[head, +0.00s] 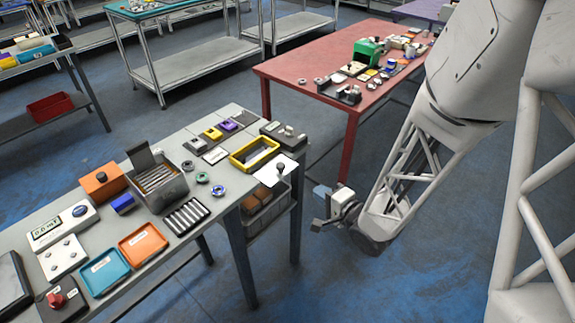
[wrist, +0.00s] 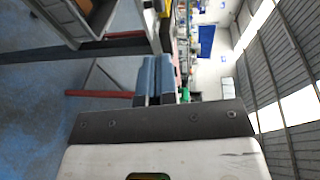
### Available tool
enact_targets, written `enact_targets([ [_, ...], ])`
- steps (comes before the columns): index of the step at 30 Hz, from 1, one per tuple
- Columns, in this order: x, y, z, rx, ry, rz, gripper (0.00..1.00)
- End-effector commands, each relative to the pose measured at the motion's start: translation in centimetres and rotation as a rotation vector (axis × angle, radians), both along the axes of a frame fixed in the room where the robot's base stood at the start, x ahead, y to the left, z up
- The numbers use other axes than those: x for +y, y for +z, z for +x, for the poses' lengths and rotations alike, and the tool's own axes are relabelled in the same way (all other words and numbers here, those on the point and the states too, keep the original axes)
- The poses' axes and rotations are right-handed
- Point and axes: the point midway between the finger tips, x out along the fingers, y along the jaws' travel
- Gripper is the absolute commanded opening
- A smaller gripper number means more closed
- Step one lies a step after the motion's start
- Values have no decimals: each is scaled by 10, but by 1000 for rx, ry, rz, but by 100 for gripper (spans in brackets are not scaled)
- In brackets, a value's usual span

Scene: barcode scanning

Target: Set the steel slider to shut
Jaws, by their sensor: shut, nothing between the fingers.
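My gripper (head: 322,194) hangs in the air to the right of the grey table's right end, below the level of its top. It is shut and empty; its two blue-grey fingers (wrist: 157,78) lie side by side in the wrist view. I cannot surely pick out the steel slider. A dark block with small pale metal parts (head: 284,133) sits at the grey table's far right corner and may carry it, but it is too small to tell its position. My gripper is apart from this block, lower and nearer the camera.
The grey table (head: 228,222) holds a yellow-rimmed tray (head: 236,163), an open metal box (head: 160,183), teal (head: 104,272) and orange trays (head: 143,245), and a white plate with a black knob (head: 281,168). A bin hangs under its right end. A red table (head: 300,65) stands behind. Open floor surrounds my gripper.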

Motion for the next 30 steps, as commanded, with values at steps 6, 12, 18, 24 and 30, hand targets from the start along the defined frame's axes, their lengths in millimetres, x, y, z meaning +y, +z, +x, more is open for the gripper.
enact_targets([
  [6,1,-1,-1,1,5,18,0],
  [12,1,-1,-1,1,5,17,0],
  [18,3,-1,2,1,5,15,0],
  [24,10,-3,11,1,7,15,0],
  [30,21,-6,27,1,7,15,0],
])
